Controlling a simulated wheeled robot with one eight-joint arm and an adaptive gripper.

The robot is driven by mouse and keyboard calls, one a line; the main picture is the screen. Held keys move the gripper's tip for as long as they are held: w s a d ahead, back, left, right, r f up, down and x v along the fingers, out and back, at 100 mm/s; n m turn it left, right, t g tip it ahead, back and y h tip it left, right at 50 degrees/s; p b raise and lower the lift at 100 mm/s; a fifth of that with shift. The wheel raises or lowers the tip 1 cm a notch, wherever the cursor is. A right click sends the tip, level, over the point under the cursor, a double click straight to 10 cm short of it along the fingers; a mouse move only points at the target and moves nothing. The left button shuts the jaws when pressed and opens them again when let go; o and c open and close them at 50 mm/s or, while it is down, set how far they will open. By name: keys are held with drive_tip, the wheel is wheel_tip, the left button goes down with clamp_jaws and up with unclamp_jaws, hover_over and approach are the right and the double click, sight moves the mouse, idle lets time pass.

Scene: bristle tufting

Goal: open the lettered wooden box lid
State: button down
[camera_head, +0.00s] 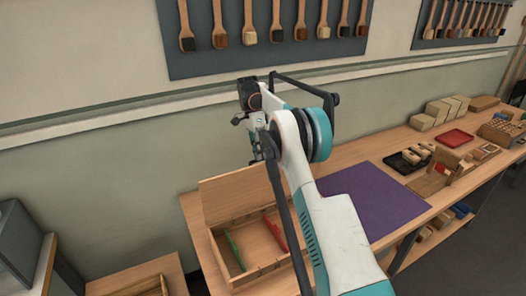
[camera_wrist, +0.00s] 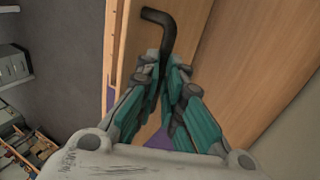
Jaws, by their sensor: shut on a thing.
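The wooden box (camera_head: 262,270) stands at the left end of the bench. Its lid (camera_head: 228,196) is raised at the back, and the compartments show from above. No lettering can be made out. My gripper (camera_head: 255,150) is above the box's back right part, partly hidden by my arm. In the wrist view my gripper (camera_wrist: 175,75) is shut on a black bent rod (camera_wrist: 168,35), whose hooked end sticks out beyond the fingertips. Wooden panels (camera_wrist: 235,50) fill much of that view; whether the rod touches them I cannot tell.
A green strip (camera_head: 235,250) and a red strip (camera_head: 275,232) are in the box. A purple mat (camera_head: 375,200) lies to its right. Trays and blocks (camera_head: 445,110) stand farther right. A brush rack (camera_head: 270,55) hangs on the wall behind my arm.

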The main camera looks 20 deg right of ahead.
drive_tip(key=shift+w+a+f, duration=0.2)
drive_tip(key=shift+w+f, duration=0.6)
drive_tip(key=shift+f, duration=0.2)
drive_tip(key=c, duration=1.7)
unclamp_jaws()
drive_tip(key=shift+w+f, duration=0.1)
drive_tip(key=shift+o, duration=1.4)
drive_tip(key=shift+w+f, duration=0.25)
drive_tip(key=shift+w, duration=0.15)
drive_tip(key=shift+w+g, duration=0.15)
drive_tip(key=shift+g, duration=0.15)
drive_tip(key=shift+c, duration=1.2)
wheel_tip(320, 180, up, 10)
drive_tip(key=shift+s+r+p, duration=0.2)
drive_tip(key=shift+r+p, duration=0.05)
drive_tip(key=shift+p, duration=0.05)
drive_tip(key=shift+d, duration=0.1)
